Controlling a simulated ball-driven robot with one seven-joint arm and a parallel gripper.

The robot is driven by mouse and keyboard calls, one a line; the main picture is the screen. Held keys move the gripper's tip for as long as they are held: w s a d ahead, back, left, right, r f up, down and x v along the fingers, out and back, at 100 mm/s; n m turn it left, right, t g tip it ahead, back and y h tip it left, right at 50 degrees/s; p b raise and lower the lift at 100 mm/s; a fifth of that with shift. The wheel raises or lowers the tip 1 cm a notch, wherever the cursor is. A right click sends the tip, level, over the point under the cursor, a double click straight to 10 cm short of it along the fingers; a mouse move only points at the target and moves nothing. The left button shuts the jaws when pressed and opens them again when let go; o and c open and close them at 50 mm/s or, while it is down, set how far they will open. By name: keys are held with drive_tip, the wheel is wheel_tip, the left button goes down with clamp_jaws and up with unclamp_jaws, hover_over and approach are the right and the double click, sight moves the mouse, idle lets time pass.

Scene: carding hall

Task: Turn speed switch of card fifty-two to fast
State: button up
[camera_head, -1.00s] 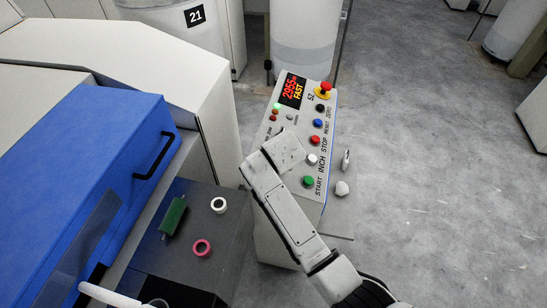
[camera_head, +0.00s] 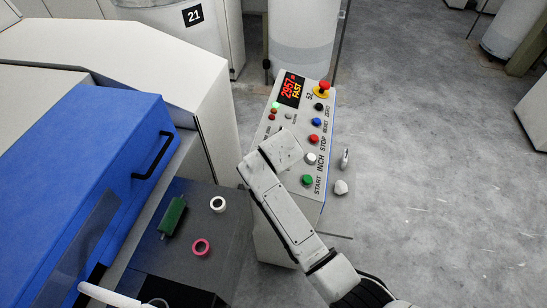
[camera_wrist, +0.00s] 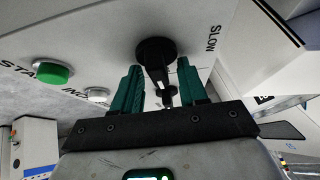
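The speed switch (camera_wrist: 155,52) is a black round knob with a lever, on the pale panel in the wrist view. Its lever points down in the picture, between my two green fingers. My gripper (camera_wrist: 161,85) is open around the lever, with a visible gap on each side. The word SLOW stands to the right of the switch; no FAST label shows there. In the head view the control panel (camera_head: 325,135) is marked 52, and its display (camera_head: 291,89) reads 2957 and FAST. A green lamp is lit below the display. My arm hides the switch in the head view.
The green START button (camera_wrist: 54,74) and white INCH button (camera_wrist: 97,95) lie left of the switch. A red emergency stop (camera_head: 324,87) tops the panel. Floor at right is clear.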

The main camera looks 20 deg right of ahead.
drive_tip(key=b+v, duration=0.1)
drive_tip(key=v, duration=0.9)
drive_tip(key=shift+s+r, duration=0.2)
drive_tip(key=s+d+f+n+g+b, duration=0.1)
drive_tip(key=s+f, duration=0.4)
drive_tip(key=s, duration=0.6)
drive_tip(key=s+d+f+n+g+y+b, duration=0.1)
drive_tip(key=s+d+f+n, duration=0.3)
drive_tip(key=s, duration=0.7)
drive_tip(key=s+d+f+n+g+b, duration=0.2)
drive_tip(key=s+f, duration=0.5)
drive_tip(key=s, duration=0.4)
drive_tip(key=shift+s+d+n+g, duration=0.2)
drive_tip(key=shift+d+n+g, duration=0.1)
drive_tip(key=shift+d+g, duration=0.35)
